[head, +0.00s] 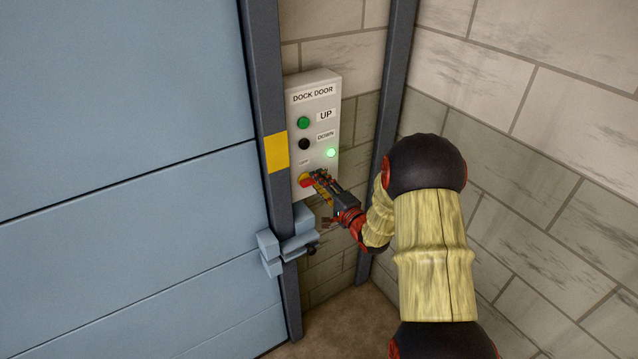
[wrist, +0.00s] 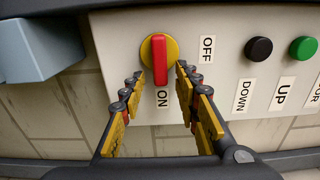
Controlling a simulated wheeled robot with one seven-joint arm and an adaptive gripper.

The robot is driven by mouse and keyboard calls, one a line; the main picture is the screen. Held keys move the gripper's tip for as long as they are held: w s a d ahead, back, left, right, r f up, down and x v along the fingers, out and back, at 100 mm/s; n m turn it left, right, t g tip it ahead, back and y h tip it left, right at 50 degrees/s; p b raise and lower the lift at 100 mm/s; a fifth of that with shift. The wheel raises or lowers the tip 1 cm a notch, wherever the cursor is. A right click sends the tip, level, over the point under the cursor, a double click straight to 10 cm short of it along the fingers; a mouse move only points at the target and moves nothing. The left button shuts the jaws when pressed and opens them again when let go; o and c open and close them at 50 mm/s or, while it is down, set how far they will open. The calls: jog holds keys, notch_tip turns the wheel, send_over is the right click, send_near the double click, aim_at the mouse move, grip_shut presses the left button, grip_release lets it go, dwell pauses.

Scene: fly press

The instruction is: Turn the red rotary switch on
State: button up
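The red rotary switch (wrist: 159,58) sits on a round yellow base (wrist: 146,52) on the grey-white control box (head: 314,125). In the wrist view its red handle stands lengthwise in the picture, its lower end pointing at the ON label (wrist: 162,98). The OFF label (wrist: 207,49) is to the right of the base. My gripper (wrist: 160,76) is open, with one finger on each side of the handle's lower end and visible gaps between. In the head view my gripper (head: 319,179) is at the bottom of the box and partly covers the switch (head: 306,183).
A green UP button (head: 303,123) and a black DOWN button (head: 304,144) are above the switch. A small green lamp (head: 331,153) on the box glows. A blue-grey latch bracket (head: 270,252) juts out below the box, beside the large blue door (head: 120,180).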

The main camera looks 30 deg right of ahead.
jog(key=s, duration=1.1)
jog(key=shift+s+d, duration=0.2)
jog(key=shift+s, duration=0.15)
